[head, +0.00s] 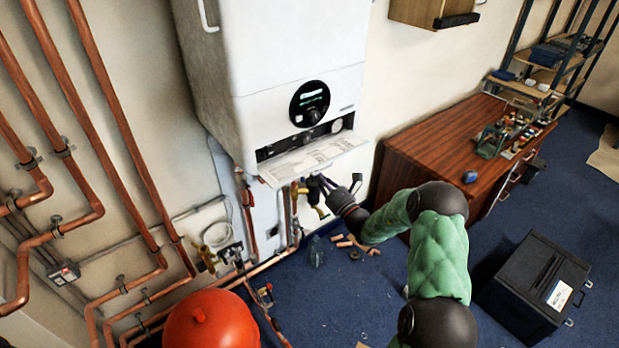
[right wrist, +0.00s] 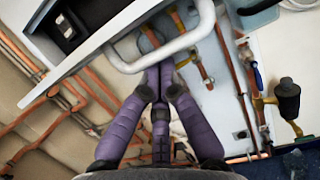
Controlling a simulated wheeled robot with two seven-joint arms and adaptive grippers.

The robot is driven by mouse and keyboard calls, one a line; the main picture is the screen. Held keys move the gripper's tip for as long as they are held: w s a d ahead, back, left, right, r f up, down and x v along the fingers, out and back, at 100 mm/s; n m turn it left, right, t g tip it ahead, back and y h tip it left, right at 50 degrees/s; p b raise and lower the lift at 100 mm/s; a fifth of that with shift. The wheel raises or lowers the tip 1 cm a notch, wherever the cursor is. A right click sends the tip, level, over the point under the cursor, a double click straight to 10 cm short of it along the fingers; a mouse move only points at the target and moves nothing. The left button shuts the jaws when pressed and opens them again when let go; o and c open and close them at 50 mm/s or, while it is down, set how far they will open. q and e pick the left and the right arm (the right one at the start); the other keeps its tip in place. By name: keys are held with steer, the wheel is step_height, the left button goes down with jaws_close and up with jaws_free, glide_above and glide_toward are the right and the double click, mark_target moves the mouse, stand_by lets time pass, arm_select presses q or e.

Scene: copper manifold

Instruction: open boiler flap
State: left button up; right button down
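The white boiler (head: 290,60) hangs on the wall in the head view. Its flap (head: 318,153) is folded down and outward below the control panel, with a printed sheet on its upper face. The dark control strip and round dial above it are exposed. My right gripper (head: 322,184) is just below the flap's front edge. In the right wrist view, its purple fingers (right wrist: 162,70) reach to a white loop handle (right wrist: 185,42) beside the flap's pale edge (right wrist: 85,55). The handle partly covers the fingers, so I cannot tell whether they grip it. My left gripper is not in view.
Copper pipes (head: 95,90) run down the left wall, and valves hang under the boiler. A red rounded vessel (head: 212,322) stands at the bottom. A wooden desk (head: 425,140) is to the right. A black case (head: 530,285) and loose fittings lie on the blue floor.

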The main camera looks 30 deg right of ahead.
steer(key=shift+s+d+r+g+p, duration=0.5)
steer(key=shift+r+p, duration=0.1)
steer(key=shift+p, duration=0.5)
